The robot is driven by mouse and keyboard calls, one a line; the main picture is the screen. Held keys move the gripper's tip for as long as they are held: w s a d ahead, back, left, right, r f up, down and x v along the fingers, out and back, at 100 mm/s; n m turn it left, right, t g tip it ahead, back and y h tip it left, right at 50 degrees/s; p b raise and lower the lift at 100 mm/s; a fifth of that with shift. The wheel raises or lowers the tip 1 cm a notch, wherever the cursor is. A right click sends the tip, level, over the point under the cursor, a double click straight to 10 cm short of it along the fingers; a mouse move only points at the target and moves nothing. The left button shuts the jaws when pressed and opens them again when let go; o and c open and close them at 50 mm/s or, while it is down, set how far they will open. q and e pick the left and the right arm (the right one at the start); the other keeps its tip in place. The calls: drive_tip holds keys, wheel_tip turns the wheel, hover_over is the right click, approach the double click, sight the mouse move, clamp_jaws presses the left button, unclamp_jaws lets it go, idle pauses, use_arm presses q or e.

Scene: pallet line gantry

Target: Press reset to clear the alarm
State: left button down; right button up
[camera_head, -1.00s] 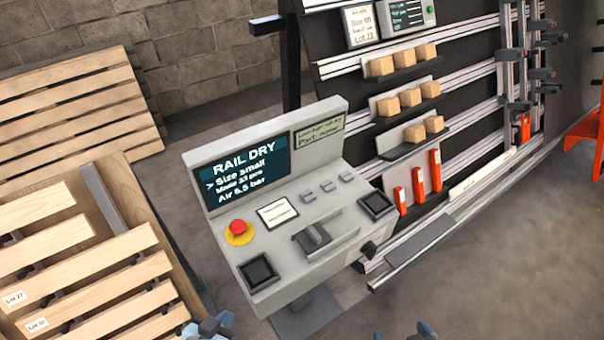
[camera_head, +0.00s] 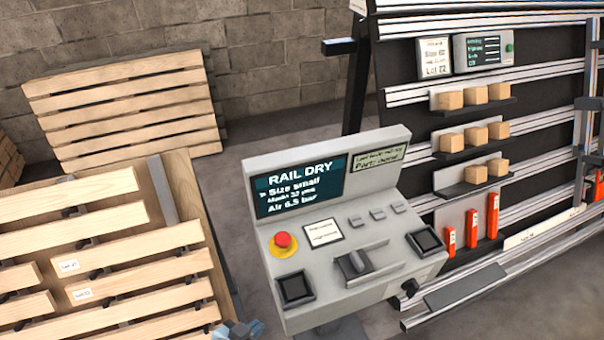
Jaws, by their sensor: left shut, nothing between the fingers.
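A grey control console (camera_head: 330,290) stands at the centre. Its screen (camera_head: 300,187) reads "RAIL DRY", with lines on size, a piece count and air at 6.5 bar. I cannot read which one is reset. A slotted lever (camera_head: 353,265) sits between two black square pads. My left gripper (camera_head: 240,331) shows only partly at the bottom edge, below and left of the console, shut and empty. My right gripper is out of view.
A slatted wooden pallet (camera_head: 110,245) lies to the left, close to the console. Another pallet (camera_head: 130,105) leans at the wall. A dark rack (camera_head: 545,75) with wooden blocks (camera_head: 475,134) and red-orange parts (camera_head: 492,215) stands right.

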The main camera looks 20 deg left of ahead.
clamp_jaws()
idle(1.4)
